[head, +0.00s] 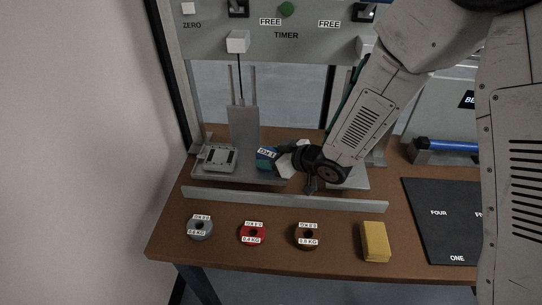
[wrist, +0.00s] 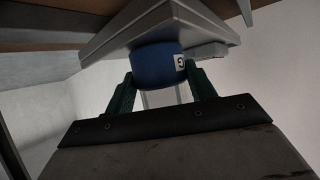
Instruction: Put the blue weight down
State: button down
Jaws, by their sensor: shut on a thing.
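The blue weight (wrist: 157,66) with a white label is between the two green fingers of my gripper (wrist: 160,88) in the wrist view. In the head view the blue weight (head: 265,158) shows just left of my gripper (head: 283,160), over the grey platform of the test frame. A grey plate lies right behind the weight in the wrist view; I cannot tell whether they touch. My gripper is shut on the weight. My arm hides part of the frame's right side.
A grey weight (head: 200,228), a red weight (head: 252,233) and a brown weight (head: 308,236) lie on the brown table (head: 280,270) in front of a low metal rail (head: 284,198). A yellow block (head: 375,241) and a dark mat (head: 440,215) are to the right.

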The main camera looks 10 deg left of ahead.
jog(key=c, duration=0.5)
grip_release()
jog(key=shift+f, duration=0.1)
jog(key=shift+d+r, duration=0.1)
jog(key=shift+r, duration=0.1)
jog(key=v, duration=1.1)
jog(key=shift+s+d+r, duration=0.15)
jog(key=shift+s+d, duration=0.1)
jog(key=shift+d, duration=0.05)
